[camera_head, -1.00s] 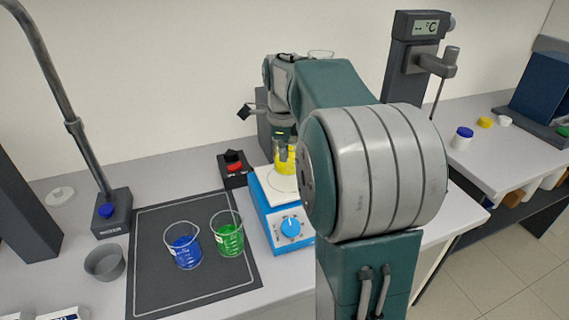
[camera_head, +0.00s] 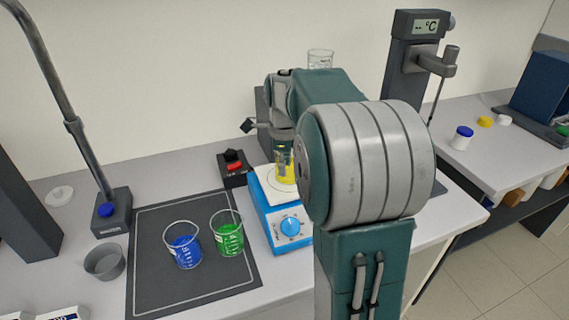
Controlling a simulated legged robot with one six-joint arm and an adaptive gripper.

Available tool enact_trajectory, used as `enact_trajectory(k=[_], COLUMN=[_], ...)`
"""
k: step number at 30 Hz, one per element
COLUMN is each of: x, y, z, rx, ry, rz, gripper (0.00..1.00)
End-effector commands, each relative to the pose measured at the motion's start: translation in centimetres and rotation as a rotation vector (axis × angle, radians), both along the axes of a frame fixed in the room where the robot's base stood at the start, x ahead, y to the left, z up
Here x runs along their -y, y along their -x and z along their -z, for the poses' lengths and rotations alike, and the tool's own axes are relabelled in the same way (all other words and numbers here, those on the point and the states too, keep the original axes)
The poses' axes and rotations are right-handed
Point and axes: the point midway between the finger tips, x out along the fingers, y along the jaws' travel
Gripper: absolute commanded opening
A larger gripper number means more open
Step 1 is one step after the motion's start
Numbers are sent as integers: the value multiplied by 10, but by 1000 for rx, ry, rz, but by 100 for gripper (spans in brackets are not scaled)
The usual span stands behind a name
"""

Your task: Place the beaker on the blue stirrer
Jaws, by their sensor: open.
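The beaker with yellow liquid (camera_head: 286,168) stands upright on the white top plate of the blue stirrer (camera_head: 291,226), to the left of my arm. My gripper (camera_head: 281,147) is open, close behind the upper part of the beaker. Its fingers are small and partly hidden by the beaker and arm, so I cannot tell whether they touch the glass. My forearm hides the right side of the stirrer.
A blue-liquid beaker (camera_head: 184,249) and a green-liquid beaker (camera_head: 228,238) stand on the dark mat (camera_head: 160,296). A black box with a red switch (camera_head: 234,168) sits left of the stirrer. A grey bowl (camera_head: 104,262) and a stand (camera_head: 111,214) are farther left.

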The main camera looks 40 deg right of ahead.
Motion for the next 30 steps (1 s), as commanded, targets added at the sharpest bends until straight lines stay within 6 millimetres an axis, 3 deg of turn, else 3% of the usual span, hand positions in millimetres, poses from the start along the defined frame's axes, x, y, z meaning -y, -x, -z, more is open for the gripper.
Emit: enact_trajectory(k=[7, 21, 30], x=[0, -3, -4], y=[0, 2, 3], z=[-17, -107, -122], rx=[4, 2, 0], ry=[2, 1, 0], rz=[0, 0, -3], gripper=[43, 43, 43])
